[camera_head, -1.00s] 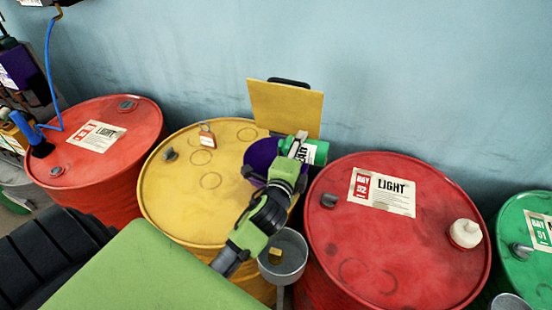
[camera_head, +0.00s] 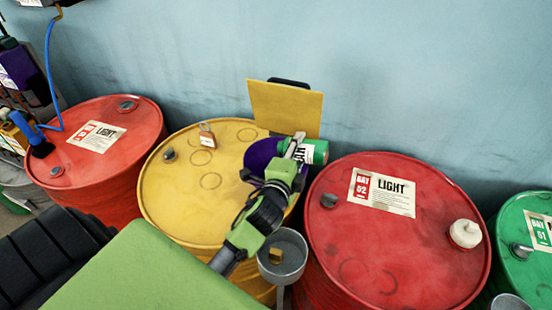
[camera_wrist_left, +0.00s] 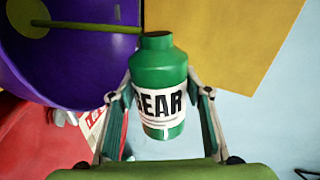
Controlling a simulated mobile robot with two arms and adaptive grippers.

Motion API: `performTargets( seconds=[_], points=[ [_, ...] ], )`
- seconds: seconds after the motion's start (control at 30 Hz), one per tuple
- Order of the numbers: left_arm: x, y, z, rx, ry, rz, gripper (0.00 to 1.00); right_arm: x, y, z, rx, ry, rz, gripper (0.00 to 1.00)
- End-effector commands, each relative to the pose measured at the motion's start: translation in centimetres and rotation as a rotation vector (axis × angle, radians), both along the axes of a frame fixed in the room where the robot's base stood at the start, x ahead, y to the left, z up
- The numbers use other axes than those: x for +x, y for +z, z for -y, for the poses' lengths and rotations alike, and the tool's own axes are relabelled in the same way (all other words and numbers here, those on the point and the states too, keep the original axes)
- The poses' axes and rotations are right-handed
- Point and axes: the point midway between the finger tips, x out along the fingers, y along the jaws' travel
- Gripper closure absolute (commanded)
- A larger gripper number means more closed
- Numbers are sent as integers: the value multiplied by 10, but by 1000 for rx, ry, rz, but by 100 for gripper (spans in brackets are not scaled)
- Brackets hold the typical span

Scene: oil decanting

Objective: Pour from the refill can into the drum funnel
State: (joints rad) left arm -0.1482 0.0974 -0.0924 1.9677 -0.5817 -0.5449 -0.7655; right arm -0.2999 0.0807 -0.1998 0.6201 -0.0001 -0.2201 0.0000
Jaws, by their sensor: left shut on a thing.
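The green refill can (camera_head: 317,152) lies tilted on its side above the right rim of the purple drum funnel (camera_head: 261,153), mouth toward the funnel. My left gripper (camera_head: 296,146) is shut on it. In the left wrist view the can (camera_wrist_left: 160,75) sits between the fingers of my left gripper (camera_wrist_left: 160,95), its white label reading "EAR". A thin olive streak (camera_wrist_left: 90,28), looking like a liquid stream, runs from the can's mouth to an olive patch inside the funnel (camera_wrist_left: 60,65). My right gripper is not in view.
The funnel stands on a yellow drum (camera_head: 180,190), with a yellow board (camera_head: 285,108) behind it. Red drums (camera_head: 400,245) (camera_head: 95,150) flank it; a green drum (camera_head: 525,265) is far right. A grey funnel (camera_head: 284,250) stands in front, close below my arm.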

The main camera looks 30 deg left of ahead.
Motion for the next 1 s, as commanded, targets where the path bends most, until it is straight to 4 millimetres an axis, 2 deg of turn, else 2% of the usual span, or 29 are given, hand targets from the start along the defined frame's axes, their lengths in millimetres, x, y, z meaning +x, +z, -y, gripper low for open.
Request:
performTargets(
  seconds=[1.0],
  points=[
    [-1, 7, -4, -110, 0, 27, 85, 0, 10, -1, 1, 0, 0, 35]
  ],
)
